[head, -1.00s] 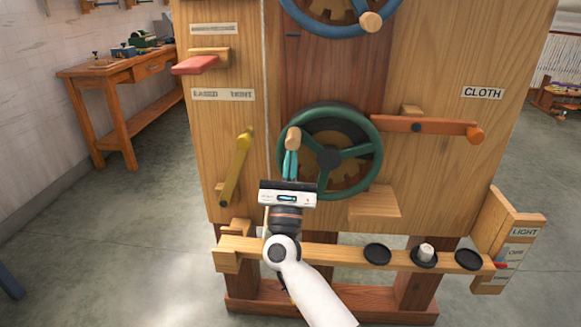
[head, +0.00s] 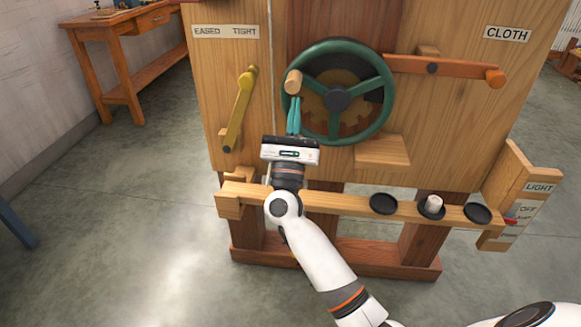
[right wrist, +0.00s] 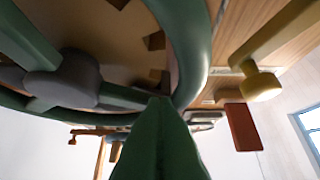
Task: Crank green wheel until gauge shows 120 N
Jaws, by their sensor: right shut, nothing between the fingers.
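The green wheel (head: 383,128) is mounted upright on the wooden panel, with a grey hub and a wooden crank knob (head: 293,82) at its upper left. In the right wrist view the wheel's rim (right wrist: 196,45) is very close. My right gripper (head: 293,103) points up at the wheel's left side, just below the knob. Its teal fingers are shut with nothing between them; whether they touch the knob or rim I cannot tell. The fingers also show in the right wrist view (right wrist: 160,135). My left gripper is not in view. I see no gauge that I can read.
A yellow lever (head: 240,110) is left of the wheel under an "EASED TIGHT" label (head: 225,32). An orange lever (head: 450,68) is at right. A rail (head: 340,204) with black dishes (head: 383,204) crosses below. A workbench (head: 120,45) stands back left.

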